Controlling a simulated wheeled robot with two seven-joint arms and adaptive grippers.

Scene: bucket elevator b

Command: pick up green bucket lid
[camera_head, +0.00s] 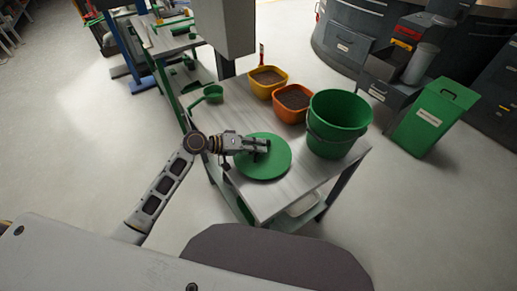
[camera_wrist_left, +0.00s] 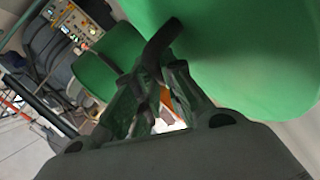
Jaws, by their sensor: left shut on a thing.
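The green bucket lid (camera_head: 268,168) is a flat round disc at the near edge of the metal table. I cannot tell whether the lid touches the table. In the left wrist view the lid (camera_wrist_left: 245,50) fills the upper right, close against the fingers (camera_wrist_left: 165,60). The green bucket (camera_head: 336,125) stands open and upright to the right of the lid. My right gripper is not in view.
An orange tub (camera_head: 292,103) and a yellow tub (camera_head: 266,82), both with dark contents, stand behind the lid on the metal table (camera_head: 235,110). A green scoop (camera_head: 212,93) lies at the left. A green box (camera_head: 433,117) and grey cabinets (camera_head: 345,45) stand beyond the table.

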